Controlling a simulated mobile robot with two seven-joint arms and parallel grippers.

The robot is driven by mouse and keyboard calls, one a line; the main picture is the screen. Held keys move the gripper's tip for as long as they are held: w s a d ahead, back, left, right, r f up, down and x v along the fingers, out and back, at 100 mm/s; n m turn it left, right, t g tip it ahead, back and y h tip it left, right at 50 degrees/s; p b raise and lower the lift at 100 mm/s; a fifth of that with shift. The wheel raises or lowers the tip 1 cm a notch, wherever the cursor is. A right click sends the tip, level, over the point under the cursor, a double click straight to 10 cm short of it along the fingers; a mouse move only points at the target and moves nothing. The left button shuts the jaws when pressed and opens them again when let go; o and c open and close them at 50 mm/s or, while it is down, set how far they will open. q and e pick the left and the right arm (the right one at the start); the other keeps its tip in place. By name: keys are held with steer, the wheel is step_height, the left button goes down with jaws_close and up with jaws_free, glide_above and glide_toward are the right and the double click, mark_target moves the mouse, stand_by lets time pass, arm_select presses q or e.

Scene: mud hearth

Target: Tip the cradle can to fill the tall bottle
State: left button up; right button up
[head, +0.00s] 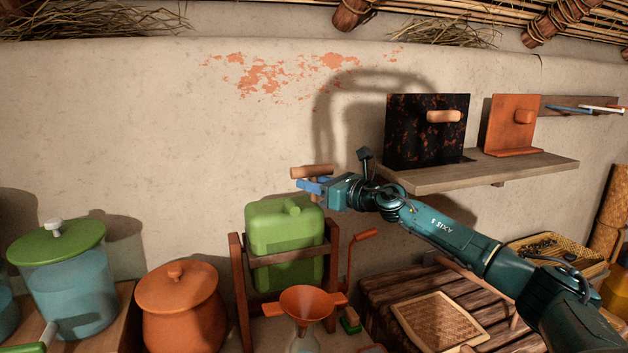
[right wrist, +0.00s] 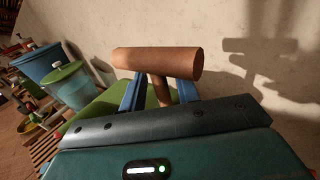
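The green cradle can (head: 285,235) stands roughly upright in a wooden cradle (head: 238,285). A tan wooden T-handle (head: 312,171) rises above the can. In the right wrist view, the T-handle (right wrist: 158,62) has its crossbar just past my fingertips and its stem between them. My right gripper (head: 312,187) is open around the stem, with gaps visible at both sides. Its blue fingers also show in the right wrist view (right wrist: 160,92). An orange funnel (head: 306,302) sits over the clear bottle (head: 302,342), which is mostly cut off at the bottom edge. My left gripper is out of view.
A lidded clay pot (head: 180,310) and a green-lidded water jar (head: 68,285) stand left of the cradle. A red crank-like rod (head: 352,255) stands close at its right. A wall shelf (head: 490,172) holding two upright panels is above my right arm.

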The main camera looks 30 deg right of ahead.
steer(key=c, duration=0.6)
jaws_close()
